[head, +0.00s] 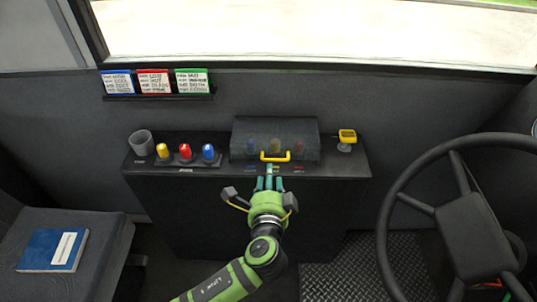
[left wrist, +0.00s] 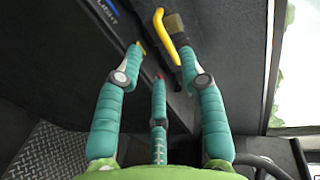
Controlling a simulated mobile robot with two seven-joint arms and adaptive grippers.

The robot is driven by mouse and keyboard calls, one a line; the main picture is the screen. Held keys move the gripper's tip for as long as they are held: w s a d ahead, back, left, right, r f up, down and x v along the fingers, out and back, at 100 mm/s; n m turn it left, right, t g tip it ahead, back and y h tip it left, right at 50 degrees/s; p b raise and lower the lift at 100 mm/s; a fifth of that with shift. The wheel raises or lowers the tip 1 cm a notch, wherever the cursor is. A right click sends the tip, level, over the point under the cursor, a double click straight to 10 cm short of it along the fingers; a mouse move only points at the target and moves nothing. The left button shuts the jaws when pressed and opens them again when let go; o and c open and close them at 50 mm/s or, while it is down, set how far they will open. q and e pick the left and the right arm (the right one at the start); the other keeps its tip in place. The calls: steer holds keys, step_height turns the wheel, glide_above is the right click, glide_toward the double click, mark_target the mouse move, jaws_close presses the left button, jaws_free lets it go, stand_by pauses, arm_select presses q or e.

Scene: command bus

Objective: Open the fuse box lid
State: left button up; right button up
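The fuse box lid (head: 300,135) is a dark, see-through cover on the black console, and it looks closed. Coloured shapes show dimly through it. Its yellow handle (head: 275,156) runs along the front edge; the handle also shows in the left wrist view (left wrist: 163,32). My left gripper (head: 269,178) is just in front of and below the handle. In the left wrist view its teal fingers (left wrist: 160,62) are spread apart with nothing held between them. The handle is by the tip of the right-hand finger; I cannot tell whether they touch. My right gripper is out of view.
On the console (head: 240,205) stand a grey cup (head: 141,143) and yellow, red and blue pieces (head: 185,152) left of the box, and a yellow device (head: 347,137) right of it. A steering wheel (head: 460,215) is at right, a seat (head: 95,235) at left.

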mark_target(275, 142)
arm_select(q)
steer(key=x, duration=0.6)
steer(key=shift+w, duration=0.3)
jaws_close()
